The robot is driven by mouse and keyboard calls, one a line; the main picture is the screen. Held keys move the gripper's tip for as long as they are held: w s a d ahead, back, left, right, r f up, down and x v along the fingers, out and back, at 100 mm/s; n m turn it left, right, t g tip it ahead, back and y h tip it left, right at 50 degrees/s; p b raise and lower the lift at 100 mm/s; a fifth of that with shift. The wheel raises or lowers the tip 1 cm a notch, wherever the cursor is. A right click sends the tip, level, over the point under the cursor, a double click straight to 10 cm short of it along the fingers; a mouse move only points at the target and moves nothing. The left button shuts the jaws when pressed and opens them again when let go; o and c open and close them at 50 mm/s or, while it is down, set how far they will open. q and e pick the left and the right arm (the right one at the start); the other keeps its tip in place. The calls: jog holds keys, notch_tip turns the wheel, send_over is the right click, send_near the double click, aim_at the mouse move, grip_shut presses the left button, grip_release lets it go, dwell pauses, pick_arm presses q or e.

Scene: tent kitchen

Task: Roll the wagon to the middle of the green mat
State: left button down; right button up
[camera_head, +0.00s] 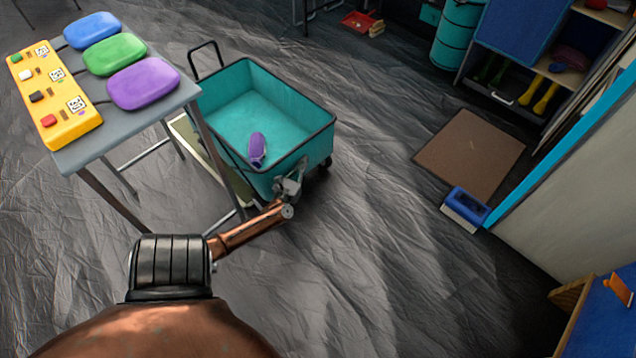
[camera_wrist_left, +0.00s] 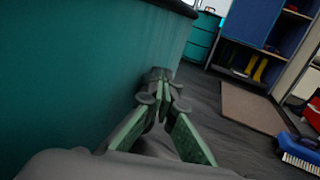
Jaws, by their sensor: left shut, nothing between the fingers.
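The teal wagon (camera_head: 295,105) stands on the floor beside the table, its black handle at the far left corner. A purple object lies in it. A flat, pale green thing with a light edge (camera_head: 218,163) shows between the table legs and the wagon. It may be the green mat; most of it is hidden. My right gripper is out of view.
The grey table (camera_head: 75,148) with a yellow button box and coloured pads stands close left of the wagon. A brown mat (camera_head: 470,153) and a blue brush (camera_head: 466,207) lie at right, near the shelf and wall panel. The floor between is clear.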

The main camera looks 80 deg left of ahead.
pick_arm(q)
jog(key=s+a, duration=0.6)
jog(key=a, duration=0.4)
jog(key=shift+s+a, duration=0.15)
dwell(0.5)
jog(key=shift+s+a, duration=0.4)
jog(key=shift+a, duration=0.25)
jog(key=shift+s+a, duration=0.35)
jog(key=shift+a, duration=0.25)
jog(key=shift+s+a, duration=0.15)
jog(key=shift+a, duration=0.05)
